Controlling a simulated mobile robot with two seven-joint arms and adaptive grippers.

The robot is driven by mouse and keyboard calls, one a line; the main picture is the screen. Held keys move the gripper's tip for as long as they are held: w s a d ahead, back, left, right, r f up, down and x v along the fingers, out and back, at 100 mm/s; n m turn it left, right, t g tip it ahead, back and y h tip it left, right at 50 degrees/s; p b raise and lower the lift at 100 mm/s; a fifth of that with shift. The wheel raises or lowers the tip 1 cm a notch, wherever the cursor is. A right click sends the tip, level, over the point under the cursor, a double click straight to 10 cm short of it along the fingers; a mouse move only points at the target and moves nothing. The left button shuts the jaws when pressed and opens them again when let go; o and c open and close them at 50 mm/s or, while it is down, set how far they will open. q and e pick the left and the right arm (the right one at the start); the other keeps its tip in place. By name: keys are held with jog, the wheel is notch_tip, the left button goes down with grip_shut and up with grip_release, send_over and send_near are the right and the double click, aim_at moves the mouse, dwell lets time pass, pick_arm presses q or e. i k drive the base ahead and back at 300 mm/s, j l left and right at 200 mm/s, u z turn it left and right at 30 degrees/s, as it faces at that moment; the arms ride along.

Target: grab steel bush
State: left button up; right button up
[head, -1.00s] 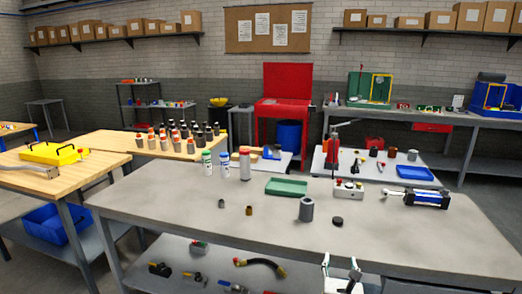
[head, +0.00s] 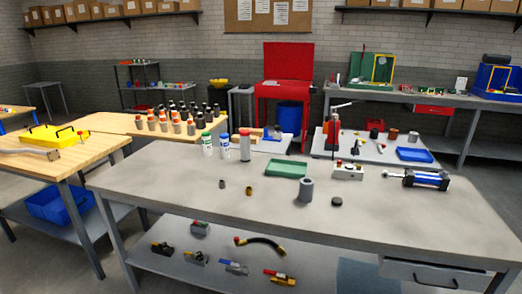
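A small grey bush (head: 222,184), which looks like the steel one, stands on the grey workbench (head: 150,185), left of centre. A small brass-coloured bush (head: 249,190) stands just right of it. A larger grey hollow cylinder (head: 306,189) stands further right, with a low dark round piece (head: 337,201) beside it. Neither of my grippers is in view. Nothing touches the small grey bush.
A red-buttoned box (head: 348,172) and a blue-black cylinder unit (head: 426,180) are at the right. The bench's front is clear. Hoses and valves lie on the lower shelf (head: 215,268).

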aim_at(222, 182)
jog(key=i+j+z, duration=0.15)
jog(key=j, duration=0.25)
jog(key=i+j+z, duration=0.2)
jog(key=j, duration=0.2)
jog(key=j+z, duration=0.15)
jog(key=j, duration=0.25)
